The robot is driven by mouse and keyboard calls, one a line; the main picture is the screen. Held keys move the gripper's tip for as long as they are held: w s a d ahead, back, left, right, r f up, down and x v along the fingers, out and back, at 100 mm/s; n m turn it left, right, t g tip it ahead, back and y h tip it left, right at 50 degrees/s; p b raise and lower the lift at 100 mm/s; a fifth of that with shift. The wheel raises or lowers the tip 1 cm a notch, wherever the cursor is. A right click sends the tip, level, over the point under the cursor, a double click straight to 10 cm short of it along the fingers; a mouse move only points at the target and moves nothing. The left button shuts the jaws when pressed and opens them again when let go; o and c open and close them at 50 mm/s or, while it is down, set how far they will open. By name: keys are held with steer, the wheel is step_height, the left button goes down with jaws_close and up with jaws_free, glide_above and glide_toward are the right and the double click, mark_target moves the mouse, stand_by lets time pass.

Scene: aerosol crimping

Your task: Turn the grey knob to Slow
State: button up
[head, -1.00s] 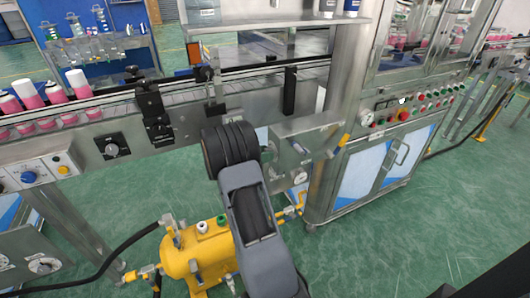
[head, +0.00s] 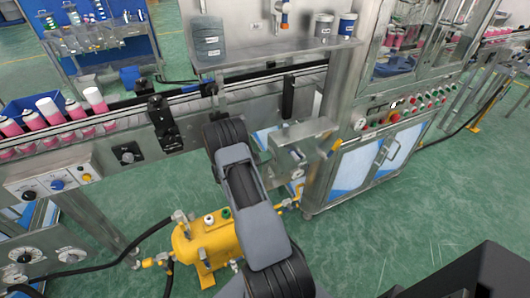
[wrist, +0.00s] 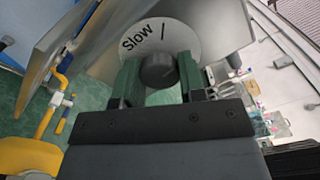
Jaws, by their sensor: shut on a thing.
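The grey knob (wrist: 157,70) shows in the wrist view as a dark round knob at the middle of a pale round dial plate (wrist: 182,36). The word "slow" is printed on the plate up and to the left of the knob, with a short line mark beside it, above the knob. My gripper (wrist: 159,80) has its two green fingers on either side of the knob, shut on it. The knob's pointer cannot be made out. In the head view my arm hides the gripper and this knob.
A steel box with a small dial (head: 297,154) is right of my arm. A yellow tank (head: 207,240) with hoses stands low on the green floor. The conveyor (head: 105,124) carries several pink cans at left. A steel cabinet (head: 362,162) stands at right.

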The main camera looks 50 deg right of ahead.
steer(key=shift+n+p, duration=1.8)
steer(key=shift+n, duration=1.8)
steer(key=o, duration=0.9)
steer(key=b+v, duration=0.1)
steer(key=v, duration=1.3)
steer(key=shift+d+b, duration=0.1)
steer(key=shift+b, duration=0.3)
